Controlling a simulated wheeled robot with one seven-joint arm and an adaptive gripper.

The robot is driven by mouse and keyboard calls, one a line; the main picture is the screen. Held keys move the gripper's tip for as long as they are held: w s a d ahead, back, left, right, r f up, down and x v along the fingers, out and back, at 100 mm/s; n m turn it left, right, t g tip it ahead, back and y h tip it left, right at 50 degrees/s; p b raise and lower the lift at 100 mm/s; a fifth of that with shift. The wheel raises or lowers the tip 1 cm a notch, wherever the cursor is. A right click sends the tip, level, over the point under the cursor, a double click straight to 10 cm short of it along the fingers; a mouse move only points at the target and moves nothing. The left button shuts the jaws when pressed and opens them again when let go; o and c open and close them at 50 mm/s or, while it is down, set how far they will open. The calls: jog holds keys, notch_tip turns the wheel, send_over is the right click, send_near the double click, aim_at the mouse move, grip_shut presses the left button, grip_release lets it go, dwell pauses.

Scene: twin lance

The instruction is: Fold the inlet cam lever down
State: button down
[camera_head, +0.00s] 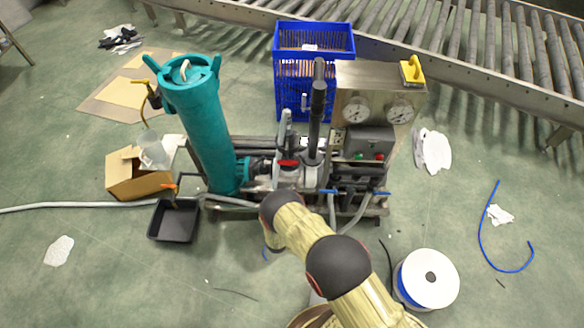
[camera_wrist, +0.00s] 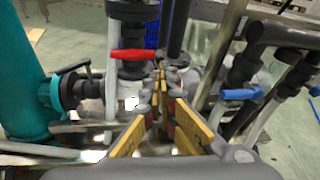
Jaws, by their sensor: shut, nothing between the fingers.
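My gripper (camera_wrist: 160,72) shows in the wrist view as yellow fingers that meet at their tips, shut and empty. Its tips lie just right of a red valve handle (camera_wrist: 133,55); I cannot tell whether they touch anything. A black coupling (camera_wrist: 72,86) joins the teal vessel's side port at left. A small dark lever (camera_wrist: 86,68) stands up from this coupling; it may be the inlet cam lever, but I cannot be sure. My gripper is to its right, apart from it. In the head view the coupling (camera_head: 259,165) is small, and my arm hides the gripper.
The tall teal vessel (camera_head: 203,125) stands left of the pipework. A gauge panel (camera_head: 378,105) and a blue crate (camera_head: 315,45) stand behind. A blue-handled valve (camera_wrist: 240,95) is at right. A black tray (camera_head: 173,220) and a white spool (camera_head: 428,279) are on the floor.

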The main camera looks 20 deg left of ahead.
aim_at(287, 149)
jog(key=w+a+n+y+b, duration=0.25)
jog(key=w+a, duration=0.25)
jog(key=w, duration=0.6)
jog(key=shift+m+h, duration=0.25)
jog(key=shift+m, duration=0.1)
jog(key=shift+s+a+r+b, duration=0.15)
jog(key=shift+s+r, duration=0.15)
jog(key=shift+r, duration=0.45)
jog(key=shift+s+r+b, duration=0.1)
jog(key=shift+s+r, duration=0.2)
jog(key=shift+r, duration=0.4)
jog(key=shift+s+a+r+b, duration=0.15)
jog(key=shift+s+r, duration=0.15)
jog(key=shift+r, duration=0.45)
jog(key=shift+d, duration=0.1)
